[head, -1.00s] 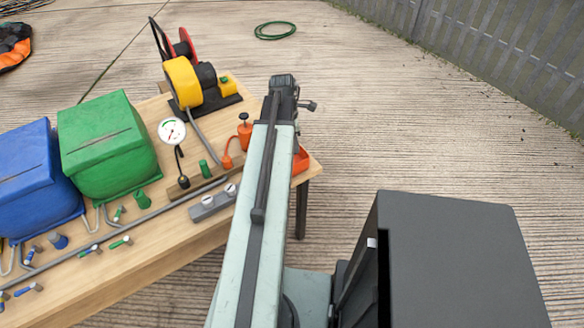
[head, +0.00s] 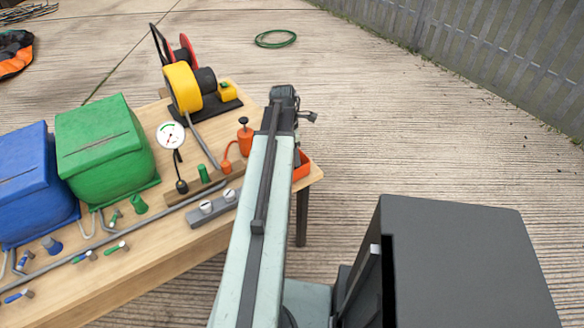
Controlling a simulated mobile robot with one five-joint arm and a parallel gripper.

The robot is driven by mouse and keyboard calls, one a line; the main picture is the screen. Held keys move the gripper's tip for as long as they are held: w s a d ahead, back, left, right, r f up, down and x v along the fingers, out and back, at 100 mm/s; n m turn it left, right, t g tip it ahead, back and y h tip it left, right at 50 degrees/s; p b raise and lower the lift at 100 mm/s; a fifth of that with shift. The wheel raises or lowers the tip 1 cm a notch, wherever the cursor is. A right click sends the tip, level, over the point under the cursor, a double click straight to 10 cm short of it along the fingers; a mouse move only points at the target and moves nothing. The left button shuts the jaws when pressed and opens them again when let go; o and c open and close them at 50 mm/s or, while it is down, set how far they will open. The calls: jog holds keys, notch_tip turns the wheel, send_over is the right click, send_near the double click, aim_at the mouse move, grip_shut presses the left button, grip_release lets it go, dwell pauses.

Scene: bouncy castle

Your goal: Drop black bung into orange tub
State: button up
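The orange tub (head: 302,168) sits at the right end of the wooden table, largely hidden behind my arm. A small dark piece that may be the black bung (head: 182,187) stands on a wooden strip beside a green peg and an orange piece; I cannot tell for sure. My arm reaches away over the table's right end. My gripper (head: 308,117) is at its dark far end, near and beyond the tub in the picture. Its fingertips are not clear, so I cannot tell whether it is open or holds anything.
The table (head: 150,270) also bears a green box (head: 105,145), a blue box (head: 35,185), a dial gauge (head: 171,135), an orange pump (head: 245,142) and a yellow blower (head: 184,88). A green hose (head: 275,38) lies on the floor. Concrete right of the table is clear, up to a fence.

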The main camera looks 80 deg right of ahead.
notch_tip(320, 180, up, 8)
jog(key=w+p, duration=0.1)
jog(key=p, duration=0.6)
jog(key=shift+a+f, duration=0.2)
jog(key=shift+f, duration=0.05)
